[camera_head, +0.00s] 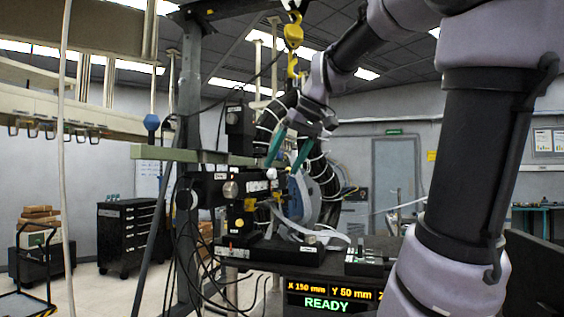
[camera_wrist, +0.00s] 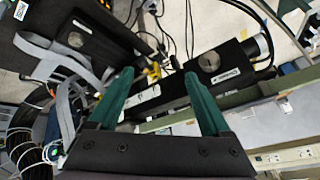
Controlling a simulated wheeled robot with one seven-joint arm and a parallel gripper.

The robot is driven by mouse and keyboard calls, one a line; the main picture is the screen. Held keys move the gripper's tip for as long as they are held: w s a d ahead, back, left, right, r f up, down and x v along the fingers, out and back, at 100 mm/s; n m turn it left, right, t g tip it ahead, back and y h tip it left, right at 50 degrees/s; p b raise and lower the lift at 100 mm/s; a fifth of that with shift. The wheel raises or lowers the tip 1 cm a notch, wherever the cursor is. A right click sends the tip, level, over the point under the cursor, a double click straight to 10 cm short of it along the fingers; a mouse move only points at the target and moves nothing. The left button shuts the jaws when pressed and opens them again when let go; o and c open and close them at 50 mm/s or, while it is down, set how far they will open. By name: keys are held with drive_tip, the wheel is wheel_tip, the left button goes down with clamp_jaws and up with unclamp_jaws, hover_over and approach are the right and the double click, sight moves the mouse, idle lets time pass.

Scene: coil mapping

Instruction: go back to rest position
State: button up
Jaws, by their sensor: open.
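My gripper (camera_head: 287,150) has two green fingers. They are spread apart, with nothing visible held between them. In the head view it hangs just above and in front of a black coil-mapping stage (camera_head: 232,188) with a round metal knob. In the wrist view the gripper (camera_wrist: 158,92) points down at the black stage blocks (camera_wrist: 222,62), which lie beyond the fingertips. Whether the fingers touch anything there I cannot tell. My arm comes in from the right and bends over the bench.
A display reading READY (camera_head: 330,296) sits at the bench front. A large black cable-wrapped ring (camera_head: 322,172) stands behind the gripper. Loose cables hang left of the stage. A black drawer cabinet (camera_head: 126,235) stands at left.

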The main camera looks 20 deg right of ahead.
drive_tip(key=shift+s+a+f, duration=0.1)
drive_tip(key=shift+s+f, duration=0.05)
drive_tip(key=shift+s, duration=0.25)
drive_tip(key=s+f+m+t+h, duration=0.1)
drive_tip(key=s+f+m, duration=0.5)
drive_tip(key=s+f, duration=0.3)
wheel_tip(320, 180, down, 4)
drive_tip(key=shift+s+a+r+t, duration=0.15)
drive_tip(key=shift+a+t, duration=0.15)
drive_tip(key=shift+a, duration=0.05)
idle(0.3)
